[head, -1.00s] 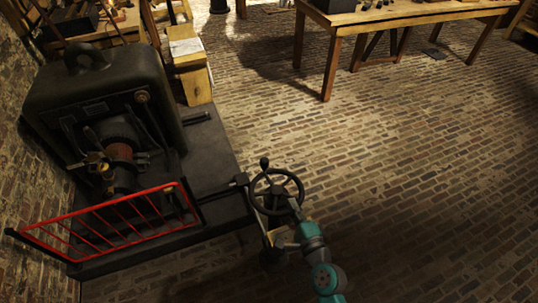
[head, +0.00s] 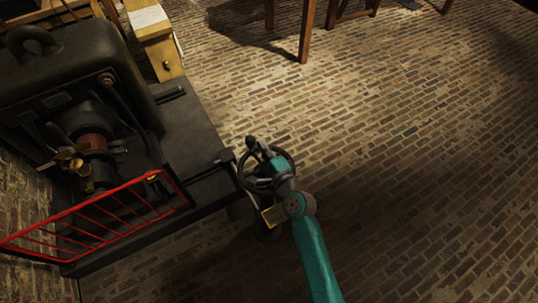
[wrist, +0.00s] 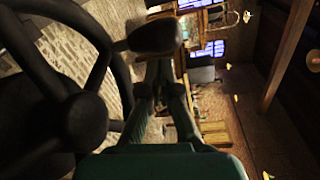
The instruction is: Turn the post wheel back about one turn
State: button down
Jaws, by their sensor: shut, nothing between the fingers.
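The post wheel (head: 289,158) is a dark spoked handwheel on a post beside the machine's base, with a crank knob (head: 250,141) standing at its upper edge. In the wrist view the wheel's thick hub (wrist: 86,122) and rim fill the left side. The knob (wrist: 155,36) shows dark and rounded at upper centre. My gripper (wrist: 159,68) is shut and empty, its fingertips close by the knob; I cannot tell whether they touch it. In the head view my gripper (head: 265,151) is over the wheel, and my teal wrist hides part of the rim.
A large dark machine (head: 85,90) on a black base stands at the left. A red guard rail (head: 100,217) runs along its front. A wooden table's leg (head: 306,32) stands at the back. The brick floor (head: 430,180) to the right is clear.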

jog(key=shift+x, duration=1.3)
